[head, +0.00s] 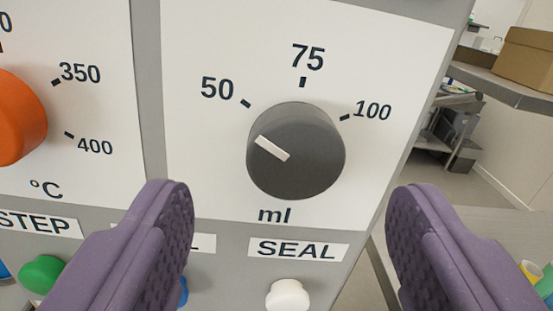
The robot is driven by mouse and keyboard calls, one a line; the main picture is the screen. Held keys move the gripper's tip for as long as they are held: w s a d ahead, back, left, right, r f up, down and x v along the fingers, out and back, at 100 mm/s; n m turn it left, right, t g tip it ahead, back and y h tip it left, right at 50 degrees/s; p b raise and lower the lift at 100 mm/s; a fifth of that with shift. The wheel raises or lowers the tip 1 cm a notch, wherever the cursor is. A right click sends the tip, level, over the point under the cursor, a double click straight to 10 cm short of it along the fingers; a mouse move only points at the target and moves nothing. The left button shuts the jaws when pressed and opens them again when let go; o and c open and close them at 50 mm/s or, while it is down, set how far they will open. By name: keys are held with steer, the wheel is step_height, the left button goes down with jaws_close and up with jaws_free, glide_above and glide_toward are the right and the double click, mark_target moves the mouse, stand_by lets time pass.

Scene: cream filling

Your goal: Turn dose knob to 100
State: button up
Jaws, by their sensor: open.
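The dose knob (310,165) is a dark grey round knob on a white panel marked "ml". Marks 50, 75 and 100 run around its top from left to right. Its white pointer bar lies left of centre and slants to the upper left, roughly toward the 50 mark. My gripper (290,205) is open, with a purple finger at the lower left and another at the lower right. The knob lies above and between the fingertips, and neither finger appears to touch it.
An orange temperature knob (15,118) with 350 and 400 marks is at the left. Below are a green button (42,275), a partly hidden blue one and a white button (288,295) under the SEAL label (297,249). A cardboard box (526,58) sits on a counter behind, right.

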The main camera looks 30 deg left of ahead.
mark_target(294, 162)
steer(key=x, duration=0.4)
steer(key=shift+w, duration=0.1)
steer(key=shift+d, duration=0.1)
steer(key=shift+c, duration=0.4)
steer(key=c, duration=1)
steer(key=shift+o, duration=0.2)
